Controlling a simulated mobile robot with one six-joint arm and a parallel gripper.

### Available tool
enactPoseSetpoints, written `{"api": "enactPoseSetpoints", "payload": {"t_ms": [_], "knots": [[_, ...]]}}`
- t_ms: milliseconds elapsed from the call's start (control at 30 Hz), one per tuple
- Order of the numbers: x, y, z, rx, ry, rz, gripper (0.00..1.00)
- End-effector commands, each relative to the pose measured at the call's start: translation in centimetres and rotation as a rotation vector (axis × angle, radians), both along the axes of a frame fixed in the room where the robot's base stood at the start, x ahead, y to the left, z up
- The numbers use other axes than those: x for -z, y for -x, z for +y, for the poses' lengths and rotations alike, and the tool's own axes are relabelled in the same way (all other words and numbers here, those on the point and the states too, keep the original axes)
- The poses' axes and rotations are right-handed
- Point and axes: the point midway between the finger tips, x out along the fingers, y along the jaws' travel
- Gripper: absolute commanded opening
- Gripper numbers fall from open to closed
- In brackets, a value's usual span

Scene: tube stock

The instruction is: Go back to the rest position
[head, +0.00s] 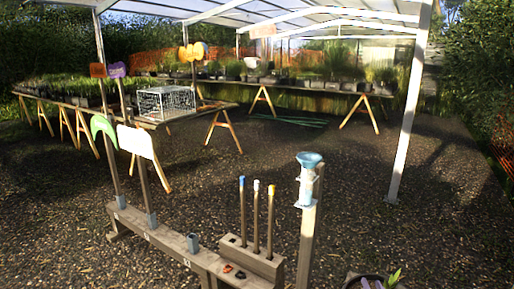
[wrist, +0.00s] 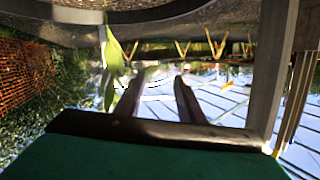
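My gripper (wrist: 157,80) shows in the wrist view, with two dark fingers standing apart and nothing visible between them. The head view does not show it. The wrist picture looks upside down, with the ground at the top and the bright roof below. A green leaf (wrist: 112,62) hangs close to the left finger; I cannot tell if they touch. In the head view a wooden rail (head: 170,240) holds upright poles, with a green sign (head: 103,128) and a white sign (head: 135,141) at the left. An empty grey socket (head: 193,243) is on the rail.
A wooden block (head: 250,260) holds three capped stakes. A post with a blue funnel (head: 310,160) stands right of it. A potted plant (head: 372,281) is cut off at the bottom edge. Plant tables and a wire cage (head: 165,103) stand behind. The gravel (head: 400,200) at right is clear.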

Motion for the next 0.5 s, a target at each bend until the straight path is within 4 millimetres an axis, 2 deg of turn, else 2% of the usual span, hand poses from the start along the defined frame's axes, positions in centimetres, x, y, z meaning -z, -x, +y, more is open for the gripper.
{"api": "enactPoseSetpoints", "payload": {"t_ms": [33, 267, 500], "knots": [[-0.1, -0.4, 1.6, -0.007, -0.01, 0.018, 0.35], [2.2, -1.0, 7.4, -0.003, -0.041, 0.125, 0.35], [5.4, 0.2, 13.2, 0.012, -0.056, 0.283, 0.35]]}}
